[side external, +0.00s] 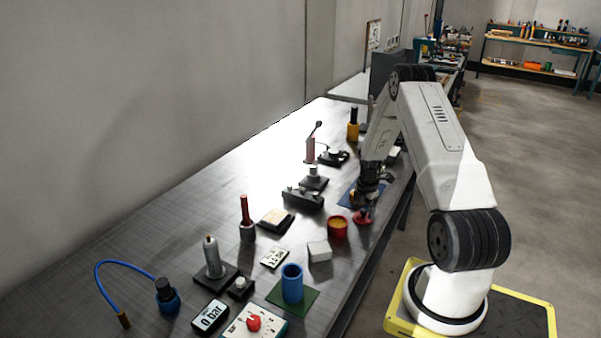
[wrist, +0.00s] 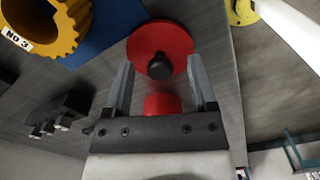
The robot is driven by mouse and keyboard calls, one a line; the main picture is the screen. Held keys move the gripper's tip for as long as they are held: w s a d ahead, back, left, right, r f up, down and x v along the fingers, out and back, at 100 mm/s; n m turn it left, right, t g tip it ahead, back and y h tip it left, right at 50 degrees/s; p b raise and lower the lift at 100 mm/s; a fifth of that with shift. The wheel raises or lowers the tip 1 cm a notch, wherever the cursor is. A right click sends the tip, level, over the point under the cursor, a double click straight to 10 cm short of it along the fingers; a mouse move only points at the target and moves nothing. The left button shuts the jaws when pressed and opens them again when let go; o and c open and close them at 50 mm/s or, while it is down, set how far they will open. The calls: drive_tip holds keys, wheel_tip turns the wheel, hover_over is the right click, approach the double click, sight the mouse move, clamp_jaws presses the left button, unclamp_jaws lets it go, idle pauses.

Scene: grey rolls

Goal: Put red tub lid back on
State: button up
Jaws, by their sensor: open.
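The red lid (side external: 362,217), a flat disc with a black knob, lies on the table beside the open red tub (side external: 337,228), which has yellow contents. My gripper (side external: 366,204) is just above the lid. In the wrist view the lid (wrist: 160,40) lies ahead of my open gripper (wrist: 160,65), with the knob (wrist: 161,67) between the two fingertips and no finger closed on it. A red piece (wrist: 162,104) between the fingers, nearer the palm, is probably the tub, mostly hidden by my gripper.
A blue mat (side external: 347,196) lies beside the lid, and a yellow gear-like ring (wrist: 45,30) marked NO 3 is on it. The table's edge runs close to the lid.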

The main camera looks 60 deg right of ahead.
idle(0.3)
clamp_jaws()
drive_tip(key=shift+r, duration=0.1)
drive_tip(key=shift+r, duration=0.7)
drive_tip(key=s+a+r, duration=0.9)
drive_tip(key=a+r, duration=0.1)
drive_tip(key=r, duration=0.1)
drive_tip(key=shift+s+r, duration=0.2)
drive_tip(key=shift+s, duration=0.1)
idle(0.5)
